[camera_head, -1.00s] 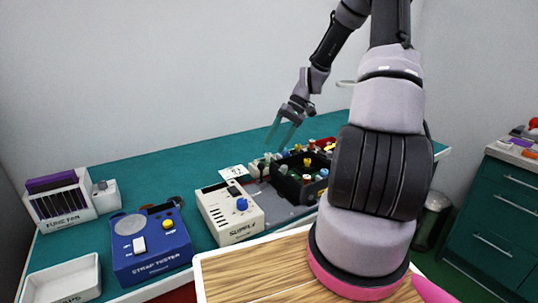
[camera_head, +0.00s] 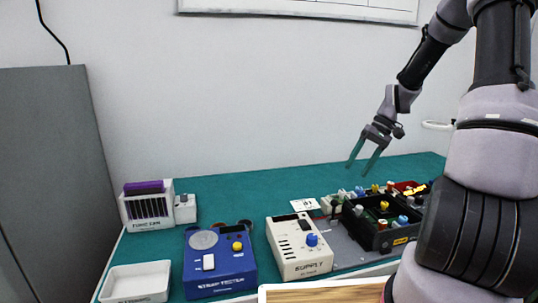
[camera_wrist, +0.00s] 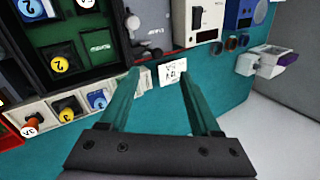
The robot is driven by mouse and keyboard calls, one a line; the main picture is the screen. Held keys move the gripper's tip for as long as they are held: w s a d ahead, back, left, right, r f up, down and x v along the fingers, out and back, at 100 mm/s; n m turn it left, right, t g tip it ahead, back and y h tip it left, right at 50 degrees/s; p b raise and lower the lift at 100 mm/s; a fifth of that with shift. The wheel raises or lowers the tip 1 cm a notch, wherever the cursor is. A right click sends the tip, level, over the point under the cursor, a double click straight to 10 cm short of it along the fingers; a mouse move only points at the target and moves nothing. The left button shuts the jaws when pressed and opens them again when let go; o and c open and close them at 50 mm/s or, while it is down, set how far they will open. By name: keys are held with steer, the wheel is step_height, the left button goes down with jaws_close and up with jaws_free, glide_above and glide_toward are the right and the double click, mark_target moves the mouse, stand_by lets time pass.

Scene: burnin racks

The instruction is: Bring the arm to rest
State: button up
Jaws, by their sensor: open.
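My arm rises at the right of the head view and bends out over the teal bench (camera_head: 215,190). My gripper (camera_head: 360,170) hangs above the bench, behind the black tray (camera_head: 374,238). Its two fingers are apart with nothing between them. In the wrist view the open gripper (camera_wrist: 160,85) points down past a small white card (camera_wrist: 172,72). The black compartment tray (camera_wrist: 85,75) with numbered caps lies to the left of the fingers there.
A grey cabinet (camera_head: 45,180) stands at the left. Open bench lies behind the boxes.

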steer(key=s+a+r+m+t+h, duration=0.1)
steer(key=s+a+r+m+t, duration=0.1)
steer(key=s+r, duration=0.8)
steer(key=s+a+r+m+t+h, duration=0.2)
steer(key=s+a+r+t, duration=0.3)
steer(key=s+r, duration=0.5)
step_height(320, 180, up, 4)
steer(key=shift+s+f+t+h, duration=0.2)
steer(key=shift+t+h, duration=0.1)
steer(key=shift+t, duration=0.2)
stand_by(0.6)
